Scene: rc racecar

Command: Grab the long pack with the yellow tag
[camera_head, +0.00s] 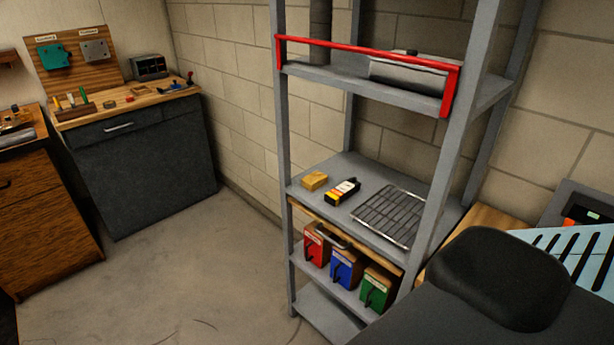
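A long black pack (341,192) with a yellow, white and orange-red tag lies on the middle shelf (350,168) of a grey metal rack. It lies at a slant, between a small yellow block (314,180) on its left and a wire grid (388,216) on its right. Nothing covers it from this view. Neither of my grippers shows in the head view.
A red bar (365,51) crosses the rack's upper shelf, which holds a silver box (414,70). Red (316,244), blue (345,268) and green (377,287) containers stand below the pack's shelf. A workbench (130,105) stands at the left. The floor (195,270) between is clear.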

